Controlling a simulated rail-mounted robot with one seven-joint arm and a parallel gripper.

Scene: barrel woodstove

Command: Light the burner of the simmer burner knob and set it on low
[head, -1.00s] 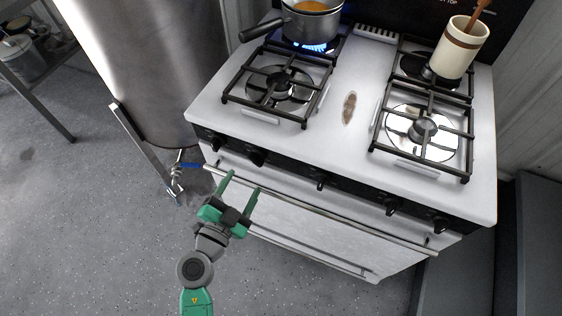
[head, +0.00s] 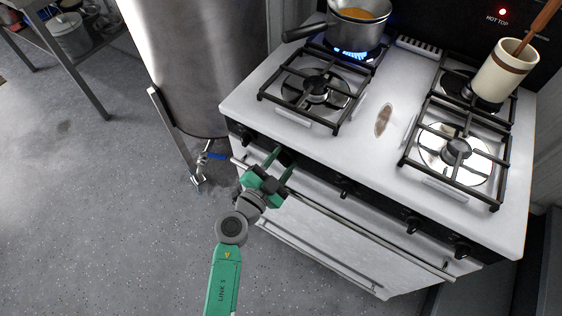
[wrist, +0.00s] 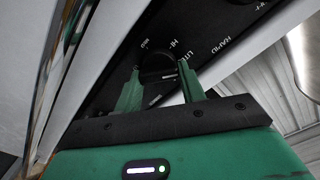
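The white stove's black front panel carries several black knobs. My gripper (head: 285,158) is open at the second knob from the left. In the wrist view a black knob (wrist: 157,64) sits between the tips of my gripper (wrist: 160,70), with a finger on each side; contact is unclear. "HI" and "LITE" are printed around it, and "RAPID" stands to its right; I cannot read a simmer label. The front left burner (head: 316,88) and front right burner (head: 457,150) show no flame. The back left burner (head: 350,54) burns blue.
A saucepan (head: 355,32) stands on the lit burner, handle to the left. A cream crock (head: 500,76) with a wooden utensil stands at the back right. The oven door's bar handle (head: 360,229) runs below the knobs. A metal tank (head: 190,65) stands left of the stove.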

